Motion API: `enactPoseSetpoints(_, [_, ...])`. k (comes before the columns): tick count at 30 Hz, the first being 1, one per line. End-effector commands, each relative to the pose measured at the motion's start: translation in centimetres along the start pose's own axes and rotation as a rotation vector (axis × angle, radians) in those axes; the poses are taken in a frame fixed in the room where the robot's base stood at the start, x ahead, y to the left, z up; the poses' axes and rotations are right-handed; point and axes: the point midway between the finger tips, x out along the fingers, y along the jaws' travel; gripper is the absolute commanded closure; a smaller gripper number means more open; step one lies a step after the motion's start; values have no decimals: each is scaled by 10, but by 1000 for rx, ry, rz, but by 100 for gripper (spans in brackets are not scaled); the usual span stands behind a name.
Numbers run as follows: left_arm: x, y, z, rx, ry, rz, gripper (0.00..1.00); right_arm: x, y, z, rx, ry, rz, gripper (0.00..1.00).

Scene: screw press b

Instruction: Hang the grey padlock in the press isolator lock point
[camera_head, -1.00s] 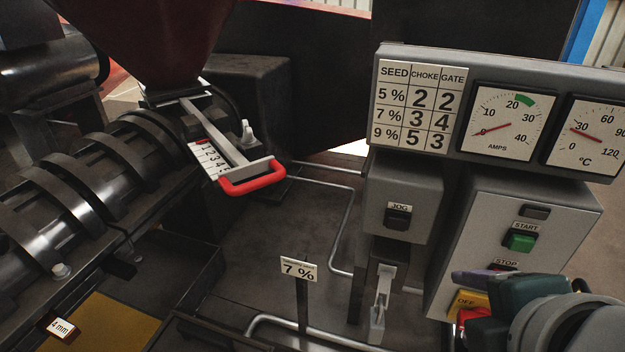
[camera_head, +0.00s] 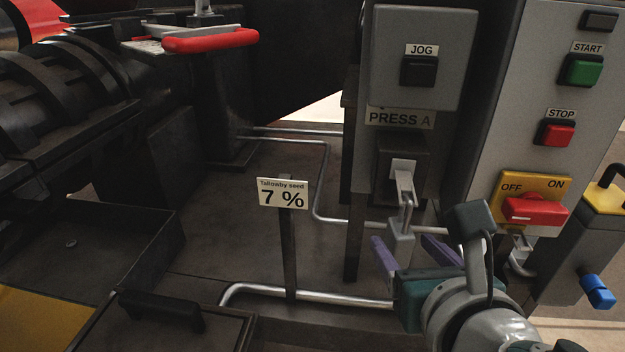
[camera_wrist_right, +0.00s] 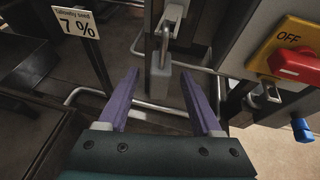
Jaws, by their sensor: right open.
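The grey padlock (camera_head: 400,250) hangs by its shackle from a light metal holder (camera_head: 402,170) below the PRESS A label. It also shows in the wrist view (camera_wrist_right: 160,84). My right gripper (camera_head: 402,241) is open, its purple fingers pointing at the padlock with one on either side. I cannot tell whether they touch it. The isolator (camera_head: 535,206) is a yellow plate with a red handle, between OFF and ON marks. A grey metal lock point (camera_head: 520,258) shows below it, partly hidden by my right wrist. My left gripper is out of view.
A 7 % sign (camera_head: 283,193) stands on a post left of the padlock. A bent pipe (camera_head: 310,293) runs low in front. The JOG box (camera_head: 417,60) overhangs above. A blue knob (camera_head: 598,291) sticks out at the right.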

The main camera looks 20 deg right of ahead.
Motion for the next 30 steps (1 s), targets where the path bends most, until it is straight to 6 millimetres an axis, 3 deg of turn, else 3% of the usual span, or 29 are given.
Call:
enactPoseSetpoints(3, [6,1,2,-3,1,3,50,24,0,-1,1,-2,-1,34])
enactPoseSetpoints(9, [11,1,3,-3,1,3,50,51,0,-1,2,0,-2,34])
enactPoseSetpoints(21, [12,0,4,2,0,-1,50,59,0,0,4,1,-1,34])
enactPoseSetpoints(30, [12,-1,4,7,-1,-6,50,59,0,0,4,1,-1,66])
